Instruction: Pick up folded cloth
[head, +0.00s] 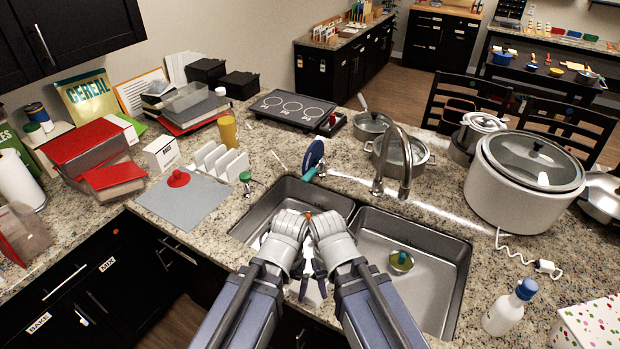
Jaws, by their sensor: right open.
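I cannot clearly make out a folded cloth. A flat grey sheet (160,207) lies on the counter left of the sink, with a red knobbed item (178,178) on it; I cannot tell whether the sheet is cloth. A white polka-dot item (592,326) is cut off at the lower right corner, and its material is unclear. My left gripper (303,290) and my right gripper (320,272) are close together over the left sink basin, pointing down and partly hidden by my wrists. The right one is open. No held object shows in either.
The double sink (440,245) holds a green-topped item (400,262) in its right basin. A faucet (398,165) stands behind it. A large white cooker (525,178) and a white bottle (508,308) stand at the right.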

